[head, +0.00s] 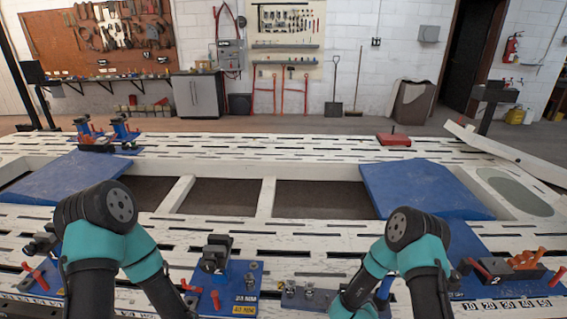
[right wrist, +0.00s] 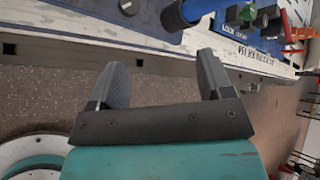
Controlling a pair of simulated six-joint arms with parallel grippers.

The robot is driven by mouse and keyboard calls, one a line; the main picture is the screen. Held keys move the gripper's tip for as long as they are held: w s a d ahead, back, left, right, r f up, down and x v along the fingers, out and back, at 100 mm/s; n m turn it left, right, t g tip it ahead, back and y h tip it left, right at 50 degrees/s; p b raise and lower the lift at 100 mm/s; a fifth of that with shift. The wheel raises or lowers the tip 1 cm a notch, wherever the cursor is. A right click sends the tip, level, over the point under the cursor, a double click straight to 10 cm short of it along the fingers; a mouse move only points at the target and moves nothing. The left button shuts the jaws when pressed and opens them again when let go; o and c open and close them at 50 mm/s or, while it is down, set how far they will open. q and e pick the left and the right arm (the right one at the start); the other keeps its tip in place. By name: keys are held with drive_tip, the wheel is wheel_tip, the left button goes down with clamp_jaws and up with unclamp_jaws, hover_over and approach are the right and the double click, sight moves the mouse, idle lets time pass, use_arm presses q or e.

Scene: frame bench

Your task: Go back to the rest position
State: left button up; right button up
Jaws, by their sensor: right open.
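My right gripper (right wrist: 160,85) shows in the right wrist view with its two dark fingers spread apart and nothing between them. It hangs over the brown floor by the bench's edge, apart from the fixtures. In the head view both of my arms show as teal and black links at the front of the white slotted bench (head: 300,238). Neither gripper's fingertips can be seen there. The left gripper is below the frame or hidden behind its own arm.
Blue fixture plates with clamps line the near bench edge, including one with a black clamp (head: 216,254) and one with a numbered strip (head: 510,305). Blue panels (head: 425,188) lie across the frame opening. A red block (head: 393,139) sits on the far rail.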

drive_tip(key=s+a+r+n+g+y, duration=0.2)
drive_tip(key=s+a+n+g+y, duration=0.1)
drive_tip(key=s+n, duration=0.7)
drive_tip(key=s+a+r+n+g+y, duration=0.3)
drive_tip(key=s+n, duration=0.8)
drive_tip(key=n, duration=0.8)
drive_tip(key=shift+s+a+g+y, duration=0.2)
drive_tip(key=shift+s+g+y, duration=0.1)
drive_tip(key=shift+g+y, duration=0.85)
